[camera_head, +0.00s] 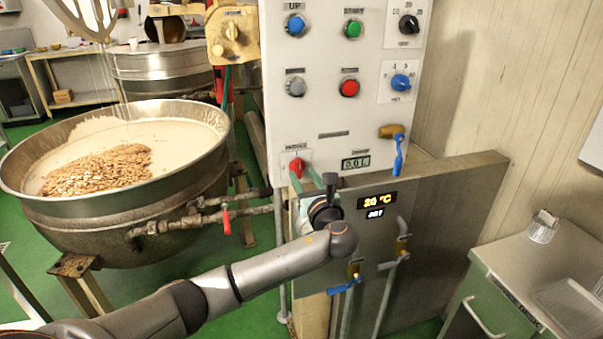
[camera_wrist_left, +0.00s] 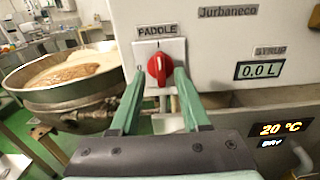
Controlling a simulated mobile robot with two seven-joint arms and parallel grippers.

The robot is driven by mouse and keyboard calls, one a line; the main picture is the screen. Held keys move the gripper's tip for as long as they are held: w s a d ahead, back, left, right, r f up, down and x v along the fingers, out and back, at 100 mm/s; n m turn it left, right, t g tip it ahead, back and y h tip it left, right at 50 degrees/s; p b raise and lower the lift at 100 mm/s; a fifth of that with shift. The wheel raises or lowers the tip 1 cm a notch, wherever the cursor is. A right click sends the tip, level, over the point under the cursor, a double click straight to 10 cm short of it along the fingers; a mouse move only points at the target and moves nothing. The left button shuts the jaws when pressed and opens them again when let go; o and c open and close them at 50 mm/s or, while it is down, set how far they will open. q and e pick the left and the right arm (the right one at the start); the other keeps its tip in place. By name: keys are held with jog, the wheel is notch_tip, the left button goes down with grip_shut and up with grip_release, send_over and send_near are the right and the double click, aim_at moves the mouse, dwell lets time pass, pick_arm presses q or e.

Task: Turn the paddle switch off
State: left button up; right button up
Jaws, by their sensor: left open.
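The red paddle switch (camera_head: 297,166) sits on the lower left of the white control panel. In the left wrist view, the red knob (camera_wrist_left: 159,70) is on a white plate under a "PADDLE" label, with its pale mark near the top. My left gripper (camera_head: 304,178) is open, its two green fingers pointing at the switch. In the wrist view the fingertips (camera_wrist_left: 159,78) stand on either side of the knob, apart from each other. I cannot tell whether they touch it. My right gripper is not in view.
A large kettle (camera_head: 60,207) of pale mix and nuts stands to the left. The panel (camera_head: 330,112) carries several buttons and knobs. A blue-handled valve (camera_head: 398,158) and a "0.0 L" display (camera_head: 356,162) are right of the switch. Pipes and another blue valve hang below.

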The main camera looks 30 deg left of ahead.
aim_at(298, 169)
pick_arm(q)
jog(key=shift+x, duration=1.35)
jog(key=shift+c, duration=0.3)
jog(key=shift+d, duration=0.1)
grip_shut()
